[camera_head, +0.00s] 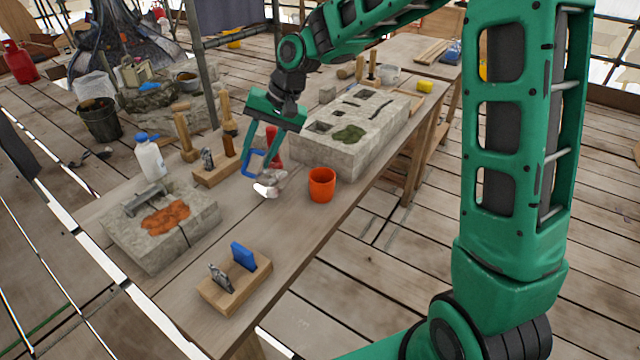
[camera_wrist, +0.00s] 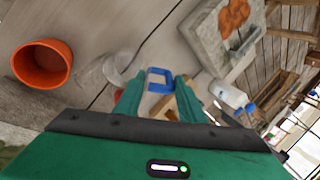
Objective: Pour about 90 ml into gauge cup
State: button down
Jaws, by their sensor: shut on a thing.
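My gripper (camera_head: 265,149) is over the middle of the workbench, its fingers closed on a blue, squarish handle (camera_head: 251,163). The handle also shows between the fingertips in the wrist view (camera_wrist: 159,80). A clear vessel (camera_wrist: 121,67) lies close beside the handle and seems joined to it; its pale end (camera_head: 268,188) shows low, near the bench. Its contents cannot be made out. An orange cup (camera_head: 321,185) stands upright on the bench to the right of the gripper, apart from it; it also shows in the wrist view (camera_wrist: 42,64). No gauge marks are readable.
A stone block with recesses (camera_head: 350,135) lies behind the orange cup. A red object (camera_head: 272,146) shows by the fingers. A white bottle with blue cap (camera_head: 150,158), a slab with an orange patch (camera_head: 160,225) and wooden tool holders (camera_head: 234,285) are left and front. Bare bench lies before the cup.

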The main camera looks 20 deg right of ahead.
jog(key=shift+w+a+f+g+h+b, duration=0.2)
jog(key=shift+a+f+h, duration=0.1)
jog(key=shift+a+h, duration=0.25)
jog(key=shift+w+a+f+g+h+b, duration=0.15)
jog(key=shift+w+a+f+h, duration=0.1)
jog(key=shift+a+h, duration=0.35)
jog(key=shift+w+a+f+g+h+b, duration=0.2)
jog(key=shift+a+f+h, duration=0.15)
jog(key=shift+a, duration=0.35)
jog(key=shift+w+a+f+g+h+b, duration=0.25)
jog(key=shift+a+f+h+b, duration=0.5)
jog(key=shift+h, duration=0.25)
